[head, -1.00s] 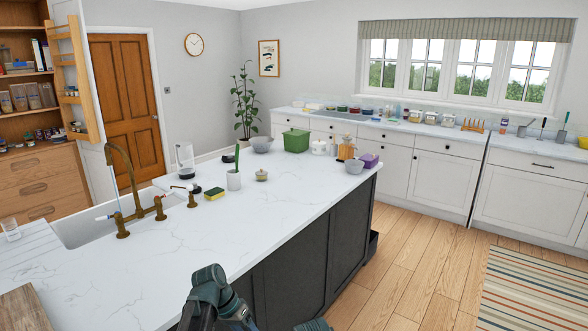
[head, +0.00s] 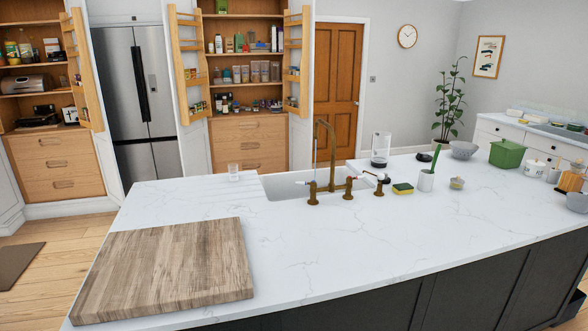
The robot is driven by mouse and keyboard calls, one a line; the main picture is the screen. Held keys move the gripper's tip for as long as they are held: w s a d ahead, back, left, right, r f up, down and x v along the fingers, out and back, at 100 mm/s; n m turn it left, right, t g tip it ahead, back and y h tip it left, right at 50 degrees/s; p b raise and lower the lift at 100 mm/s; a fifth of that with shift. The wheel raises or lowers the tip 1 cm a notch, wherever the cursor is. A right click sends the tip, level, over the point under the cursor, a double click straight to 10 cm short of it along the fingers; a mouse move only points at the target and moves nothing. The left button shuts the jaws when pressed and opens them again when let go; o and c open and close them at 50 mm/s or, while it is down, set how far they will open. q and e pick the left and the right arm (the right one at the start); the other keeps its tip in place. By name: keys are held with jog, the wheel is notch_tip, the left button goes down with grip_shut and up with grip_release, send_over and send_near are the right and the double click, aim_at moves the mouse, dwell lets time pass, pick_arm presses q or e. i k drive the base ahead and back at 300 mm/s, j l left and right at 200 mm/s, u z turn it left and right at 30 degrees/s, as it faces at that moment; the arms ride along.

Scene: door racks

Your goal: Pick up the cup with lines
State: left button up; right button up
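A small clear glass cup (head: 233,172) stands upright on the white island counter, just left of the sink; it is too small to tell whether it bears lines. A white cup-like holder (head: 426,181) with a green-handled brush in it stands right of the taps, and no lines show clearly on it. A white canister (head: 535,168) with dark marks stands farther right. Neither of my grippers is in view.
A large wooden board (head: 165,270) lies on the counter's near left. The counter's middle front is clear.

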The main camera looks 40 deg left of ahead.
aim_at(233, 168)
jog(key=u, duration=3.55)
jog(key=i+u, duration=0.1)
jog(key=u, duration=0.7)
jog(key=i, duration=1.5)
jog(key=i+l+z, duration=0.1)
jog(key=i+z, duration=0.35)
jog(key=i+j+z, duration=0.15)
jog(key=i+z, duration=0.3)
jog(key=i, duration=0.2)
jog(key=i+j+z, duration=0.3)
jog(key=i+z, duration=0.15)
jog(key=i+l+z, duration=0.2)
jog(key=i+z, duration=0.2)
jog(key=i, duration=0.2)
jog(key=i+z, duration=0.35)
jog(key=i, duration=0.3)
jog(key=i+j+z, duration=0.25)
jog(key=i+z, duration=0.15)
jog(key=i, duration=0.2)
